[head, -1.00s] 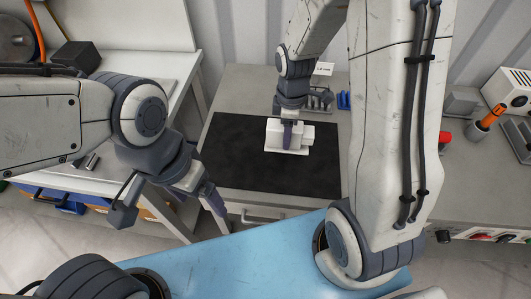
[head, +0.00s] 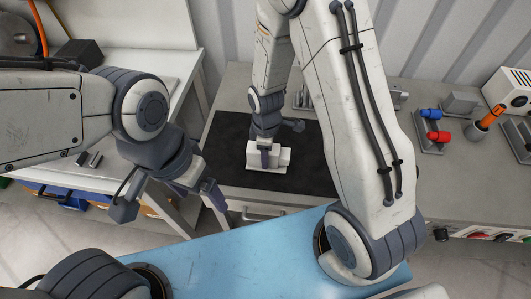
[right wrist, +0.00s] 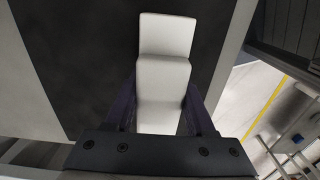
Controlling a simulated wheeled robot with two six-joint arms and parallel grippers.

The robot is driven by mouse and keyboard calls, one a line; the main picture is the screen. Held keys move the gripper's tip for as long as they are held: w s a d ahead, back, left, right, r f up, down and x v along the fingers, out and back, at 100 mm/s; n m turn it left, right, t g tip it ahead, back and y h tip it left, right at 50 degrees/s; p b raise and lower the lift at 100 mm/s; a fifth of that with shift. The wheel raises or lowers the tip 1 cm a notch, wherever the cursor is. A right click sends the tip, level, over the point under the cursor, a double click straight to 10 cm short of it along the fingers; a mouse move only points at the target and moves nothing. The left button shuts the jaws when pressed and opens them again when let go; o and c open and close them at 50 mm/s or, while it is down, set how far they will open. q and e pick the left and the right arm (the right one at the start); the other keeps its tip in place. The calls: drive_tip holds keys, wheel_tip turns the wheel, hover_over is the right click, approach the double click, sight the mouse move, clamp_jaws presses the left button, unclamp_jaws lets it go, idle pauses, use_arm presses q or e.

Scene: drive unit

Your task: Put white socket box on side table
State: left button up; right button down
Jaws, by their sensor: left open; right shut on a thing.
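The white socket box (head: 282,157) is a small stepped white block over the front part of the black mat in the head view. My right gripper (head: 265,158) is shut on it from above. In the right wrist view the box (right wrist: 163,75) sits between the two dark fingers of the gripper (right wrist: 163,108). I cannot tell whether the box touches the mat or is held just above it. My left gripper (head: 215,198) is open and empty, in front of the gap between the white side table (head: 160,85) and the workbench.
The black mat (head: 228,140) lies on the grey workbench (head: 235,82). Blue and red parts (head: 433,136), an orange-handled tool (head: 488,118) and a white device (head: 510,88) stand at the right. A dark block (head: 77,54) and small metal pieces (head: 89,159) lie on the side table.

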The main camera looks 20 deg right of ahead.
drive_tip(key=shift+f, duration=0.1)
drive_tip(key=shift+c, duration=1.2)
unclamp_jaws()
wheel_tip(320, 180, up, 12)
drive_tip(key=s+a+r+m, duration=0.3)
drive_tip(key=s+r, duration=0.1)
drive_tip(key=s, duration=0.5)
drive_tip(key=s+a+r+m+y, duration=0.1)
drive_tip(key=s+a+r+m, duration=0.2)
drive_tip(key=s, duration=0.6)
drive_tip(key=shift+a+r, duration=0.65)
drive_tip(key=shift+a, duration=0.05)
